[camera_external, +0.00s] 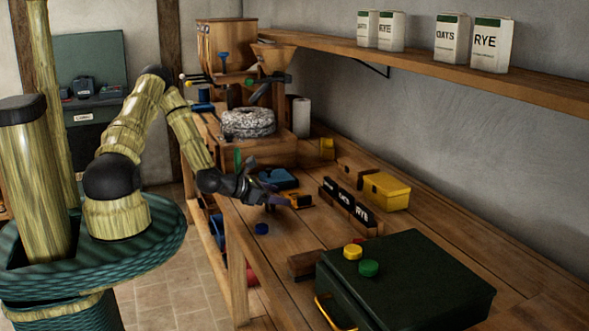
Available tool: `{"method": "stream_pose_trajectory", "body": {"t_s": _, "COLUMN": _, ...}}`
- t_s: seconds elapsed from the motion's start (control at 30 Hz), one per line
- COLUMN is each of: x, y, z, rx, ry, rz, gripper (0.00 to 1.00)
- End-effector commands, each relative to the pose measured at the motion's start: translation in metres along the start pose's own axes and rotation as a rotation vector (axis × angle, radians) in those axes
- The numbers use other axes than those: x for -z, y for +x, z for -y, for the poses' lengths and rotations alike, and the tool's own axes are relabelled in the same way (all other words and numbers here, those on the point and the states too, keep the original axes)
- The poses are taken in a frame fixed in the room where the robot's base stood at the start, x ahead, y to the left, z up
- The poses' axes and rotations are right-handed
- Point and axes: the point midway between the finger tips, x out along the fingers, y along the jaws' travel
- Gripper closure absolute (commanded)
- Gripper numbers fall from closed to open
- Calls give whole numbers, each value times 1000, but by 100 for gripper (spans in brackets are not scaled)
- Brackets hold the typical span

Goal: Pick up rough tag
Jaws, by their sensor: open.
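My gripper (277,198) is open above the left part of the wooden workbench (300,232), its jaws pointing right and slightly down. I cannot pick out a tag marked rough. Dark label blocks (348,203) stand in a row to the right of the gripper; one reads RYE, and the lettering on the others is small. A small orange and black item (300,201) lies just beside the jaws; I cannot tell whether they touch. The gripper and wrist hide part of the bench.
A dark green case (425,285) fills the near bench, with yellow (352,252) and green (369,268) round pieces on top. A yellow box (386,191) sits near the wall. A mill with a round stone (248,122) stands behind. A shelf (440,62) holds OATS and RYE packets.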

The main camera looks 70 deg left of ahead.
Motion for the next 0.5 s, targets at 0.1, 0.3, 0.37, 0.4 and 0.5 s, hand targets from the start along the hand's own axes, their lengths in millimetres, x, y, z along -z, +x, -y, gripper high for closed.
{"method": "stream_pose_trajectory", "body": {"t_s": 0.1, "x": 0, "y": 0, "z": 0, "rx": 0, "ry": 0, "rz": 0, "gripper": 33}}
{"method": "stream_pose_trajectory", "body": {"t_s": 0.3, "x": 0, "y": 0, "z": 0, "rx": 0, "ry": 0, "rz": 0, "gripper": 71}}
{"method": "stream_pose_trajectory", "body": {"t_s": 0.37, "x": 0, "y": 0, "z": 0, "rx": 0, "ry": 0, "rz": 0, "gripper": 71}}
{"method": "stream_pose_trajectory", "body": {"t_s": 0.4, "x": 0, "y": 0, "z": 0, "rx": 0, "ry": 0, "rz": 0, "gripper": 71}}
{"method": "stream_pose_trajectory", "body": {"t_s": 0.5, "x": 0, "y": 0, "z": 0, "rx": 0, "ry": 0, "rz": 0, "gripper": 71}}
